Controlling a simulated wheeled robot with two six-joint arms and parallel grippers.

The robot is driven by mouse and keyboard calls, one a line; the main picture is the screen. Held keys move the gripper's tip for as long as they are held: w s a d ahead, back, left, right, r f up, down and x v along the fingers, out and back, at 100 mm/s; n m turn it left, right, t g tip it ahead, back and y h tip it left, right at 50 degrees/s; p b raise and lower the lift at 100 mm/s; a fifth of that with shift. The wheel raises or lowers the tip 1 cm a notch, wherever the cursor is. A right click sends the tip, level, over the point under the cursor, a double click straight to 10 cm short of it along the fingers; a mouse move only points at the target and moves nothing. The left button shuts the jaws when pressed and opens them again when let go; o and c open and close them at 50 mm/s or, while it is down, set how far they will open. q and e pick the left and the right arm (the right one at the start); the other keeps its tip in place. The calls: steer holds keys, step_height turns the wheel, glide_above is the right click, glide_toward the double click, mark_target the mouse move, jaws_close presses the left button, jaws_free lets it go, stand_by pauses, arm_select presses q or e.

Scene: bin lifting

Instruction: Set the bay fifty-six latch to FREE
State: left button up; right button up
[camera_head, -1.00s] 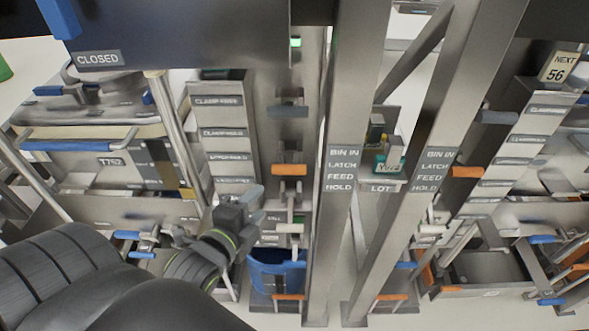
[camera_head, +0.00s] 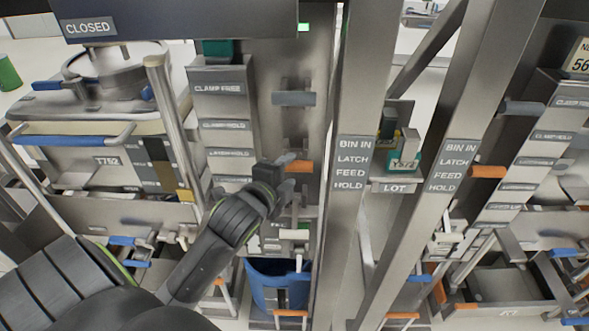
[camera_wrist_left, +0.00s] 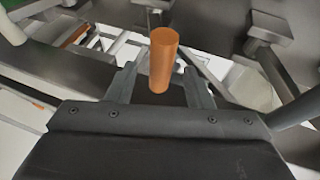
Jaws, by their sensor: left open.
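An orange handle (camera_head: 300,166) sticks out on the left bay's grey column, about level with the word LATCH on the post beside it. My left gripper (camera_head: 284,172) is at this handle, partly covering its left side. In the left wrist view the orange handle (camera_wrist_left: 163,60) stands between the open fingers (camera_wrist_left: 158,85), with no clear grip on it. A similar orange handle (camera_head: 487,172) is on the right bay. A sign ending in 56 (camera_head: 580,60) hangs at the upper right, cut by the edge. My right gripper is not in view.
A grey handle (camera_head: 294,98) is above the orange one and a pale handle (camera_head: 293,234) below it. A label panel (camera_head: 223,120) reading CLAMP FREE at the top stands to the left. The labelled post (camera_head: 350,180) rises close on the right. A blue bin (camera_head: 278,285) is below.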

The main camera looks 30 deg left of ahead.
mark_target(291, 169)
arm_select(q)
steer(key=shift+x, duration=1.9)
jaws_close()
